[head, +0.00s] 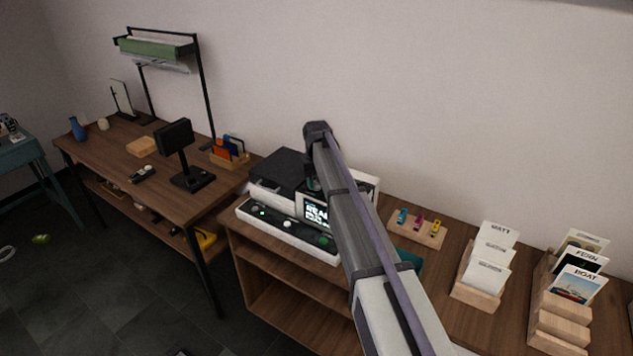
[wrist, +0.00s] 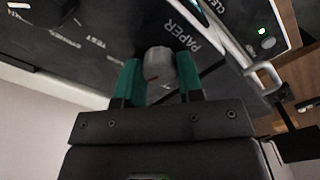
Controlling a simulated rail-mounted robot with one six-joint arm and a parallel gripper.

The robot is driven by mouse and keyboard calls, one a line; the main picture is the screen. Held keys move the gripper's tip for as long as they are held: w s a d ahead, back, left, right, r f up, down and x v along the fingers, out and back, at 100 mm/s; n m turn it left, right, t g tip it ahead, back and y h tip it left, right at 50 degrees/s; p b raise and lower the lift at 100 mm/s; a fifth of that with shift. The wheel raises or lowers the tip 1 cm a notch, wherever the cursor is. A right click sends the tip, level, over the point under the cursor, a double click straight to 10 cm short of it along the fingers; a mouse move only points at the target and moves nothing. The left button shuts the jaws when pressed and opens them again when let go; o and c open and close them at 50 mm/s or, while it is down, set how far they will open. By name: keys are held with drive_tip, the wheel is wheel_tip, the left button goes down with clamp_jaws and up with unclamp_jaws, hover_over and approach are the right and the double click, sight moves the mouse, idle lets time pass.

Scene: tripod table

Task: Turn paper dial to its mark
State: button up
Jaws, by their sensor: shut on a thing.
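The paper dial (wrist: 157,62) is a round grey knob with a short red line on its side, next to the printed word PAPER in the wrist view. My gripper (wrist: 160,78) has its teal fingers on either side of the knob, shut on it. The dial's mark cannot be made out.
In the head view, a small wooden tray with coloured pieces (head: 416,228) and card racks (head: 482,265) stand right of the printer. A desk with a dark monitor (head: 175,137) is left.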

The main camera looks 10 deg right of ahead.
drive_tip(key=m, duration=0.5)
drive_tip(key=shift+m, duration=0.3)
idle(0.4)
drive_tip(key=o, duration=0.9)
drive_tip(key=shift+r, duration=0.1)
wheel_tip(320, 180, up, 11)
drive_tip(key=p, duration=1.1)
drive_tip(key=shift+f, duration=0.2)
